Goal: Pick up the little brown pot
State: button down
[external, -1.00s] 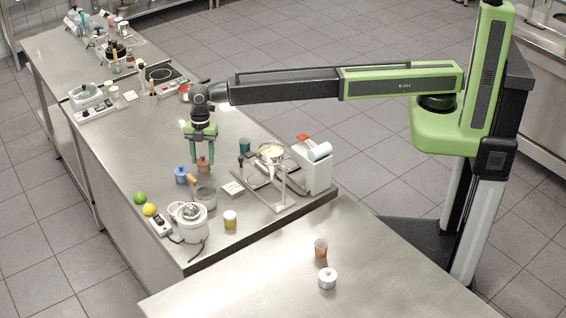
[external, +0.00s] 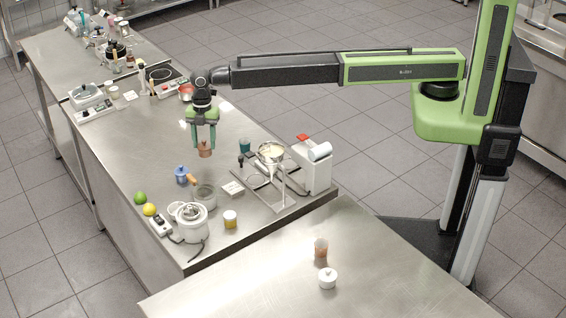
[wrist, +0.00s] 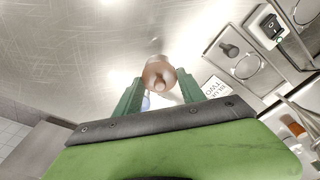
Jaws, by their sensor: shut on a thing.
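The little brown pot (external: 205,150) is held between the green fingers of my gripper (external: 203,142), above the steel counter in the external view. In the wrist view the brown pot (wrist: 158,74) shows its round lid and knob, with the two green fingers (wrist: 158,90) on either side of it. My gripper is shut on the pot. The pot appears upright and clear of the counter.
A blue pot (external: 182,175) and a glass bowl with a wooden handle (external: 205,196) stand below. A white juicer (external: 188,220), a metal stand (external: 278,178) and a white machine (external: 314,166) are nearby. The counter (external: 150,150) left of the gripper is clear.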

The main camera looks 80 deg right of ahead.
jog(key=s+d+r+p, duration=0.2)
jog(key=d+r+p, duration=0.3)
jog(key=d, duration=0.4)
jog(key=shift+d+r, duration=0.15)
jog(key=shift+r, duration=0.2)
jog(key=shift+s, duration=0.1)
